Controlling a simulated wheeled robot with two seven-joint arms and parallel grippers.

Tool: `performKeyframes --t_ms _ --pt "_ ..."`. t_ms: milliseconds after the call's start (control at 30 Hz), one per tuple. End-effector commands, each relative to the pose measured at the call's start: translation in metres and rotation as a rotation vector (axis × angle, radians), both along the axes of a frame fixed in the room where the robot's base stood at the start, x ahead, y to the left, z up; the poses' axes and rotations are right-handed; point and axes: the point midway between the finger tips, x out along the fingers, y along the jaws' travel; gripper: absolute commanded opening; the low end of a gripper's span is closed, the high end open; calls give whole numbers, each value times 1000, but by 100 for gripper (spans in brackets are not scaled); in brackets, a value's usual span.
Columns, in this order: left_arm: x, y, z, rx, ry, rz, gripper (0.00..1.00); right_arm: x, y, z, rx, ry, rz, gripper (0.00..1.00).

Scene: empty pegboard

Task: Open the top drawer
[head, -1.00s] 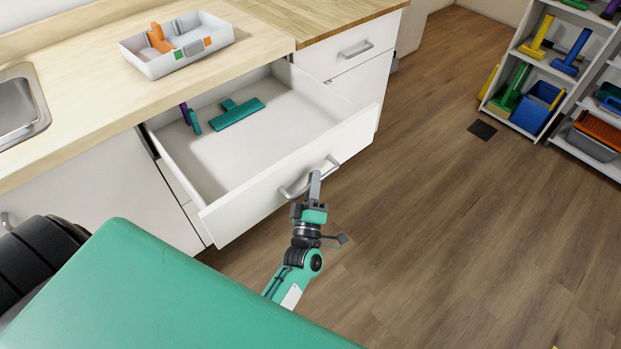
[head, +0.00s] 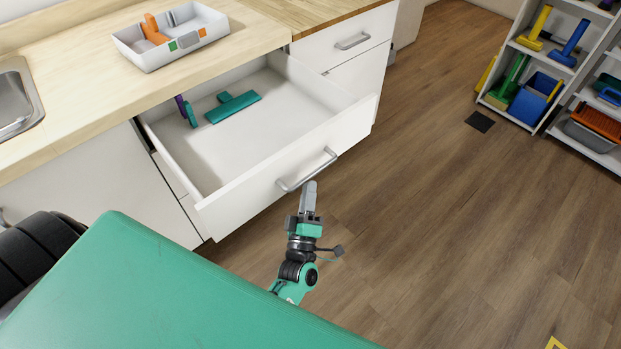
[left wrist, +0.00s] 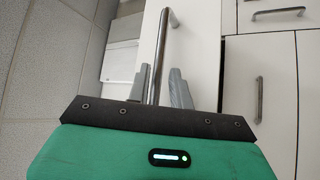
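The white top drawer (head: 328,140) is pulled far out from the counter in the head view. Its grey bar handle (head: 306,172) is on the front panel. The exact gap in depth cannot be told. My right gripper is not in view.
Teal and purple items (head: 232,106) lie in the drawer. A white tray (head: 172,40) is on the counter near a sink (head: 14,105). Shut drawers (head: 345,38) adjoin at right. A shelf (head: 520,50) stands far right. The wooden floor between is mostly clear.

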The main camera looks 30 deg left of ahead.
Motion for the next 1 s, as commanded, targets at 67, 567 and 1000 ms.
performKeyframes --t_ms 67,567,1000 --pt "-18 -6 -11 0 4 -1 22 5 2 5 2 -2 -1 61" --pt "-78 -25 -35 -1 1 -1 22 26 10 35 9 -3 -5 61" --pt "-79 -25 -35 0 1 0 22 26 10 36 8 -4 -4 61"
